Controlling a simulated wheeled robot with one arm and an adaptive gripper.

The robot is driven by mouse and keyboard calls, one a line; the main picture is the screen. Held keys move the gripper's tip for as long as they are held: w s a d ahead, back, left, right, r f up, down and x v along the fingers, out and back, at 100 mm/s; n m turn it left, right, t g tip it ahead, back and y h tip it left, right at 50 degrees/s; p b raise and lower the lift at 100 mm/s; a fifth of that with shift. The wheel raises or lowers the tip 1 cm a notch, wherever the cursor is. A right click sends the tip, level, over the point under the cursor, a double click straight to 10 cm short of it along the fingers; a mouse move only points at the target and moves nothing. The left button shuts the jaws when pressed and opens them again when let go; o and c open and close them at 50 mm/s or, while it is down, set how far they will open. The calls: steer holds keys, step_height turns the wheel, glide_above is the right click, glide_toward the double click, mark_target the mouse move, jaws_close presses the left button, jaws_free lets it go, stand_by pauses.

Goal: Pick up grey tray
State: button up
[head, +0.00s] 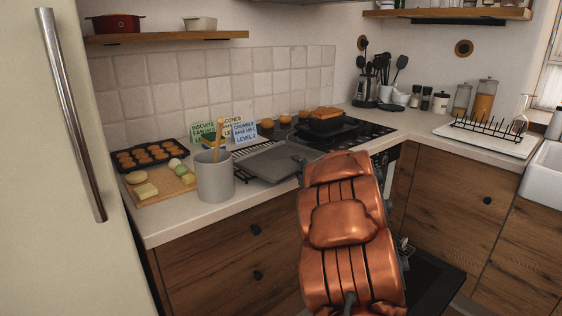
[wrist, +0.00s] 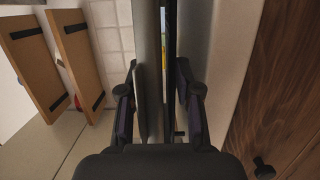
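The grey tray (head: 272,162) is a flat slab on the counter, behind and right of the grey mug-like container. My copper-coloured arm reaches to its right end in the head view and hides my gripper's fingertips there. In the wrist view my gripper (wrist: 156,85) has its two dark fingers apart. A grey slab (wrist: 147,65), seen edge-on and apparently the tray, lies between them, nearer the left finger. A gap shows between the slab and the right finger. I cannot tell whether the left finger touches it.
The grey container (head: 214,176) holds a wooden utensil. A board with food (head: 161,184) and a muffin tin (head: 150,154) are at left. Label cards (head: 244,132) stand behind the tray. The stove (head: 355,137) with a pan is beyond. Wooden drawers (head: 217,262) are below the counter.

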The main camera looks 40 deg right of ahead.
steer(key=shift+c, duration=0.2)
jaws_close()
stand_by(0.4)
